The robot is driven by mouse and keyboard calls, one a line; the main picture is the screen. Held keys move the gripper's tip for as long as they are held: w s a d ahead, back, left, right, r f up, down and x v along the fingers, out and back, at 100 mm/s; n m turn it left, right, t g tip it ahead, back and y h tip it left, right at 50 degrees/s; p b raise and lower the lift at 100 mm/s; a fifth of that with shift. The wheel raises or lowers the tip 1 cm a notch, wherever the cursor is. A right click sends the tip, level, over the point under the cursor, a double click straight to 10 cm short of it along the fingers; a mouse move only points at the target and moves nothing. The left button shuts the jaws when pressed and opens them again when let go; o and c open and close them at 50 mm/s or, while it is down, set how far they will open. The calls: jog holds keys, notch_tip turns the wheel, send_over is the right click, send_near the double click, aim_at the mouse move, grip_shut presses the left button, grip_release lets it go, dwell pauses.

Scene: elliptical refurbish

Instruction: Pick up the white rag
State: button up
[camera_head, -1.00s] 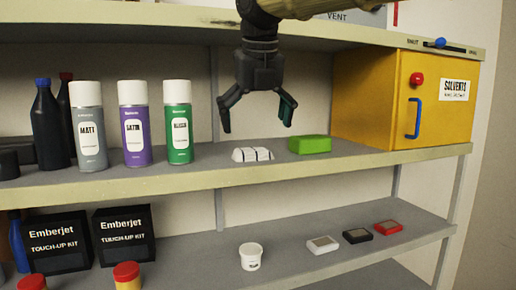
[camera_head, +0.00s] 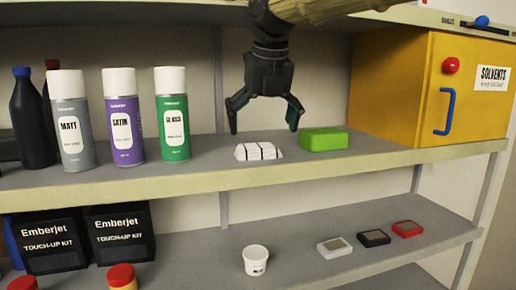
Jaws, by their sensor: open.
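A white folded rag (camera_head: 259,151) lies on the upper shelf, close to its front edge, between the green spray can and a green block. Dark lines cross its top. My gripper (camera_head: 264,128) hangs from above, pointing down, with its two dark fingers spread wide and nothing between them. The fingertips are a little above the rag in the picture, one toward each side of it. I cannot tell exactly how far apart in depth the fingertips and the rag are.
On the upper shelf (camera_head: 330,165), a green block (camera_head: 323,139) sits right of the rag and a green spray can (camera_head: 173,115) stands left. A yellow solvents cabinet (camera_head: 400,85) is at right. The lower shelf (camera_head: 200,270) holds a white tub (camera_head: 256,260) and several small blocks.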

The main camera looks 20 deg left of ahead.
aim_at(259, 147)
jog(key=p+x, duration=0.1)
jog(key=x, duration=0.4)
jog(key=shift+a+f, duration=0.1)
jog(key=c, duration=0.7)
